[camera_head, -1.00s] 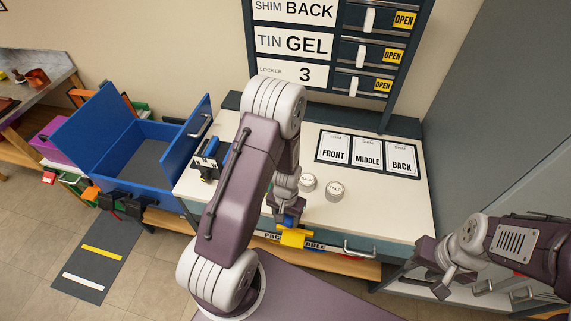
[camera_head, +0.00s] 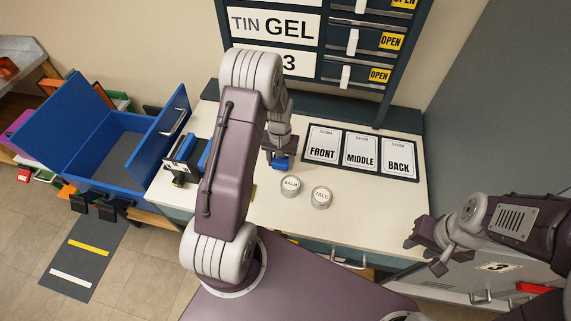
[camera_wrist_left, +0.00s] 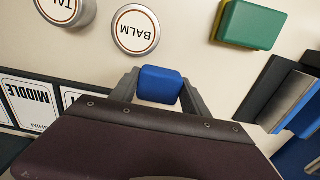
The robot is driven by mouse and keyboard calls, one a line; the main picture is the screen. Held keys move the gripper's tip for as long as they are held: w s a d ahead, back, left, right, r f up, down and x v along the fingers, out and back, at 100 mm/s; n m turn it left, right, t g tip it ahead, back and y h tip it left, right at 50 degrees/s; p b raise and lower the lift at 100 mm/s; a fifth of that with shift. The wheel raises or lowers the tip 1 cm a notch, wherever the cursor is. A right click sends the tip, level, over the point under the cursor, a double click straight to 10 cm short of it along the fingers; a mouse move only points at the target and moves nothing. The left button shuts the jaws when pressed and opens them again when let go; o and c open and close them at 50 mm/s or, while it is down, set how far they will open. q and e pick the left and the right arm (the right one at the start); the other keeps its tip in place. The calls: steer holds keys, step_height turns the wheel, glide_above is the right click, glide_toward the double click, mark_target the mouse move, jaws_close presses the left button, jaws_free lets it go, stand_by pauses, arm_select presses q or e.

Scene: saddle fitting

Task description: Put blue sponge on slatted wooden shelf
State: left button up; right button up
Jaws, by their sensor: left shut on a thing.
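The small blue sponge (camera_wrist_left: 160,84) is between the fingers of my left gripper (camera_wrist_left: 157,92), which is shut on it. In the head view the sponge (camera_head: 281,164) shows at the tip of my left gripper (camera_head: 280,152), over the cream tabletop, behind the balm tin. Whether it touches the tabletop is unclear. A wooden shelf (camera_head: 157,218) shows under the table's left front, largely hidden by the table and my arm; its slats cannot be made out. My right gripper (camera_head: 428,252) is open and empty, right of the table.
Balm (camera_head: 290,187) and talc (camera_head: 321,197) tins stand on the tabletop. A green sponge (camera_wrist_left: 250,24) lies near the balm. Front, middle and back cards (camera_head: 361,152) lie behind. A blue bin (camera_head: 120,150) stands left; a label rack (camera_head: 310,40) rises at the back.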

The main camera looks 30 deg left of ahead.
mark_target(284, 167)
arm_select(q)
steer(key=shift+w+d+f, duration=0.1)
steer(key=shift+w+f, duration=0.25)
steer(key=shift+w, duration=0.3)
steer(key=shift+w+d+f, duration=0.1)
step_height(284, 167, down, 4)
steer(key=shift+w+f+p, duration=0.1)
steer(key=shift+p, duration=0.25)
arm_select(e)
steer(key=shift+s+r, duration=0.2)
steer(key=shift+r, duration=0.3)
steer(key=shift+s, duration=0.1)
